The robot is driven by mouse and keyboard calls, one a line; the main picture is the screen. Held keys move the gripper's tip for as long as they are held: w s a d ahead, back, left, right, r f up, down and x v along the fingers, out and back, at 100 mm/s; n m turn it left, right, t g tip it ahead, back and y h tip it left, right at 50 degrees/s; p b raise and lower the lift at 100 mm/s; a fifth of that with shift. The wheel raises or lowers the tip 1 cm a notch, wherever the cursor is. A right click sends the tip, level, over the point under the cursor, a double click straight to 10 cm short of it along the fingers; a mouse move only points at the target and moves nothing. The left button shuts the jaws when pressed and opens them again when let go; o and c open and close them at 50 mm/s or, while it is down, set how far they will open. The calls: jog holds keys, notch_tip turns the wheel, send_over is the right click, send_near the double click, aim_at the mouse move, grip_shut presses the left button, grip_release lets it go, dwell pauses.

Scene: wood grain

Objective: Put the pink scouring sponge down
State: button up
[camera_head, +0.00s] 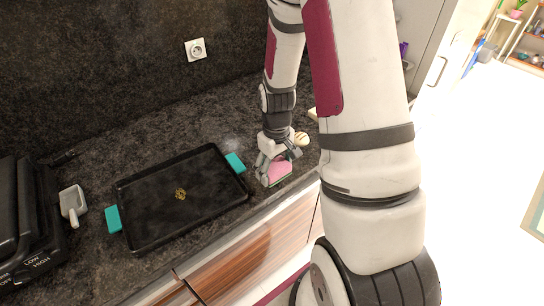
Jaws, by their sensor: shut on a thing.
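The pink scouring sponge (281,171) is near the front edge of the dark countertop (226,141), right of the black tray. My gripper (273,172) points down and is shut on the sponge, with fingers at its sides. Part of the sponge is hidden by the fingers. I cannot tell whether the sponge touches the countertop or is held just above it.
A black tray (150,213) with teal handles lies left of my gripper, with a small brownish patch on it. A pale round thing (301,139) is just behind my gripper. A black appliance (22,225) and white scoop (73,204) are at left. Wooden cabinet fronts (262,246) drop below the edge.

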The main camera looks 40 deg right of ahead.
jog(key=w+d, duration=0.1)
jog(key=w, duration=0.1)
jog(key=w+d, duration=0.1)
jog(key=w, duration=0.2)
jog(key=w+d, duration=0.1)
jog(key=w, duration=0.1)
jog(key=shift+w+d+f, duration=0.2)
jog(key=shift+w+f, duration=0.15)
jog(key=shift+f, duration=0.05)
jog(key=shift+w+d+f+p, duration=0.1)
jog(key=shift+w+f+p, duration=0.15)
jog(key=shift+f, duration=0.65)
jog(key=shift+w+f+p, duration=0.1)
jog(key=shift+f+p, duration=0.2)
jog(key=shift+f, duration=0.6)
jog(key=shift+f, duration=0.1)
jog(key=o, duration=1.3)
